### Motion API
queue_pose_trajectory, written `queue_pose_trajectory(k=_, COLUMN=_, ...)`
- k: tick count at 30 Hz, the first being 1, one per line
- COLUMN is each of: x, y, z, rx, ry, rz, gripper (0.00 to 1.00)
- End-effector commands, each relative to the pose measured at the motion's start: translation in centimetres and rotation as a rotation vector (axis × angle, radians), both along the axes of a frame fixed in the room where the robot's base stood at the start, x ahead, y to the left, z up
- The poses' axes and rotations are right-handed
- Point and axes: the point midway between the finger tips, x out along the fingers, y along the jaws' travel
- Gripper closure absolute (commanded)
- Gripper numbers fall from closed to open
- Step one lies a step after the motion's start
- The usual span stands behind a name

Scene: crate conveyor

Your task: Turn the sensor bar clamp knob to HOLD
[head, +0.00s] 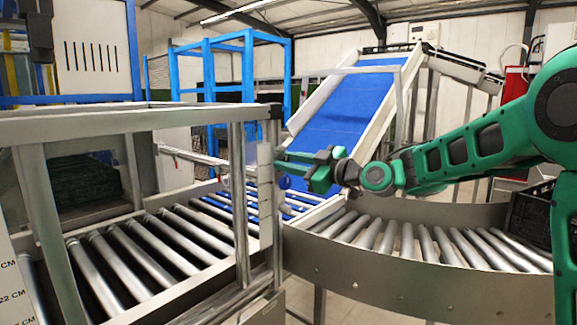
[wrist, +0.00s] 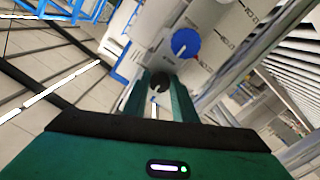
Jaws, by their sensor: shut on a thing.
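My gripper (head: 281,165) reaches left from the green arm to a pale upright panel (head: 265,160) on the metal frame beside the conveyor. In the wrist view my gripper (wrist: 160,82) has its two green fingers shut on a small dark knob (wrist: 160,84) on the pale panel (wrist: 205,75). Much of that knob is hidden between the fingers. A round blue knob (wrist: 186,43) sits apart from the fingers, above and to the right, and also shows in the head view (head: 285,183).
A roller conveyor (head: 130,250) runs inside the metal frame at left, and a curved roller section (head: 410,240) lies below my arm. A sloping blue belt (head: 350,115) rises behind. A dark crate (head: 532,212) stands at the right.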

Motion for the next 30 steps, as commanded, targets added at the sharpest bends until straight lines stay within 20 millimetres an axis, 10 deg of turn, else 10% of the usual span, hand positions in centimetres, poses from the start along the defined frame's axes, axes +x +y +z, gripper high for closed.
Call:
queue_pose_trajectory(k=2, x=0.3, y=-0.4, z=0.0, rx=-0.002, ry=-0.002, rz=-0.009, gripper=0.98)
queue_pose_trajectory(k=3, x=0.3, y=-0.4, z=0.0, rx=-0.002, ry=-0.002, rz=-0.009, gripper=0.71)
queue_pose_trajectory(k=5, x=0.3, y=-0.4, z=0.0, rx=-0.002, ry=-0.002, rz=-0.009, gripper=0.57)
queue_pose_trajectory(k=17, x=-0.3, y=-0.6, z=0.0, rx=0.000, ry=0.000, rz=-0.004, gripper=0.57)
queue_pose_trajectory(k=30, x=-4.9, y=-6.4, z=-0.1, rx=0.000, ry=0.001, rz=-0.007, gripper=0.57)
